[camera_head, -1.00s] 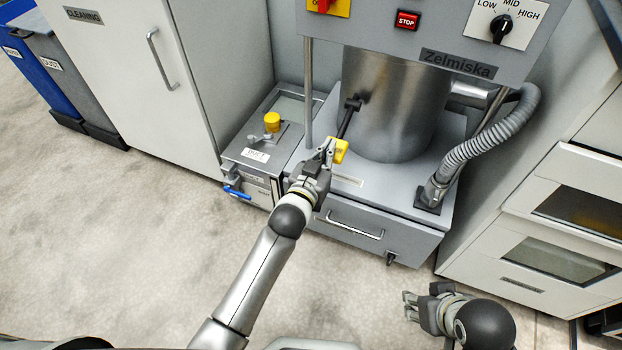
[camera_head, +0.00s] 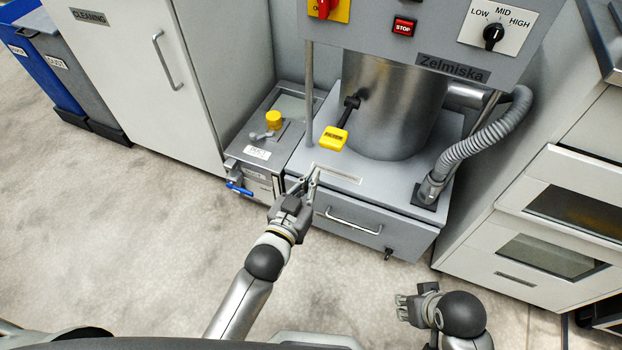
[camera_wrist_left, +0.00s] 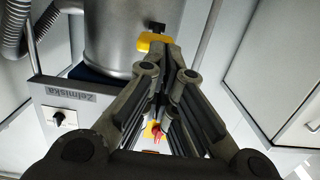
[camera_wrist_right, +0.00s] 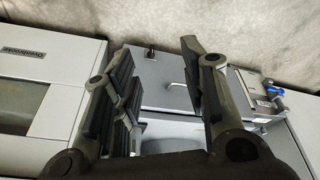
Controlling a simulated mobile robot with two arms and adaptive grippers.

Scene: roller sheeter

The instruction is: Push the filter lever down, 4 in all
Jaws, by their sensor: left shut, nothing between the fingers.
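The filter lever is a black rod with a yellow handle (camera_head: 334,139), sticking out from the side of the steel cylinder (camera_head: 395,110) and tilted downward. My left gripper (camera_head: 314,178) is shut and empty, in front of and below the yellow handle, apart from it in the head view. In the left wrist view the yellow handle (camera_wrist_left: 147,42) shows just beyond the fingertips (camera_wrist_left: 160,55), partly covered by them. My right gripper (camera_head: 400,306) is open and empty, low in front of the machine; its spread fingers show in the right wrist view (camera_wrist_right: 155,62).
A drawer with a bar handle (camera_head: 352,222) lies under the cylinder. A small dust box (camera_head: 255,150) with a yellow knob stands left of it. A grey hose (camera_head: 480,140) runs on the right. The floor in front is clear.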

